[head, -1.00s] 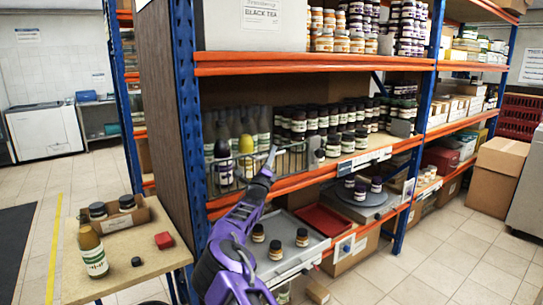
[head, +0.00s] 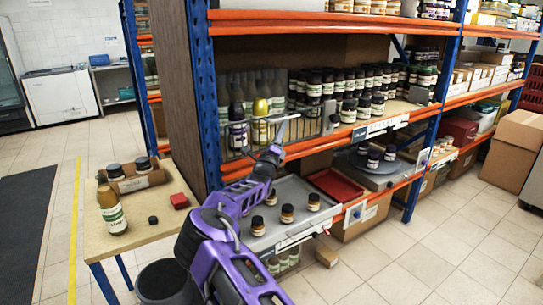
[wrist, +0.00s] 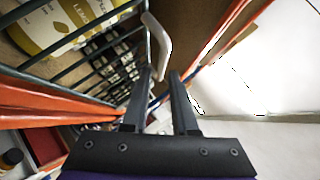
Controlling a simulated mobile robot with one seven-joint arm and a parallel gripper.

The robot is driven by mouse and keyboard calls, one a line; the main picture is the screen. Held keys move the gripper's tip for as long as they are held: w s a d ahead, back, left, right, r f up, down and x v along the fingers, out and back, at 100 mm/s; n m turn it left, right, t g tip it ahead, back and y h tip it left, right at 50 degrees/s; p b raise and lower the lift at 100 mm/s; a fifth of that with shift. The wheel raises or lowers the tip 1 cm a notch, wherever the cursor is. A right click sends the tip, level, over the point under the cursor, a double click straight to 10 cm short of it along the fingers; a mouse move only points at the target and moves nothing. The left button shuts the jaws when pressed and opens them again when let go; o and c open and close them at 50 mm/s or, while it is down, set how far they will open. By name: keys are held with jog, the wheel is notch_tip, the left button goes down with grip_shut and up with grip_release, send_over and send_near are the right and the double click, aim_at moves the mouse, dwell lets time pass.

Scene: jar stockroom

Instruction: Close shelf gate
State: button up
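The shelf gate is a dark wire panel (head: 318,128) on the middle shelf of the near bay, in front of tall bottles. In the wrist view its bars (wrist: 98,65) run along the left, with labelled bottles behind. A pale curved handle (wrist: 165,45) stands at the gate's edge, just beyond and partly between my fingertips. My gripper (wrist: 160,74) has its two black fingers apart, with a narrow gap. I cannot tell whether they touch the handle. In the head view my gripper (head: 274,153) is at the gate's front, partly hidden by my purple arm.
Orange shelf beams (head: 310,148) run close under the gate. A grey tray (head: 262,235) with small jars sits on the lower shelf. A wooden table (head: 140,225) with a bottle stands left, beside a dark bin (head: 165,282).

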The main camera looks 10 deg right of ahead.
jog(key=v, duration=1.1)
jog(key=shift+s, duration=0.35)
jog(key=shift+a+f, duration=0.1)
jog(key=shift+f, duration=0.05)
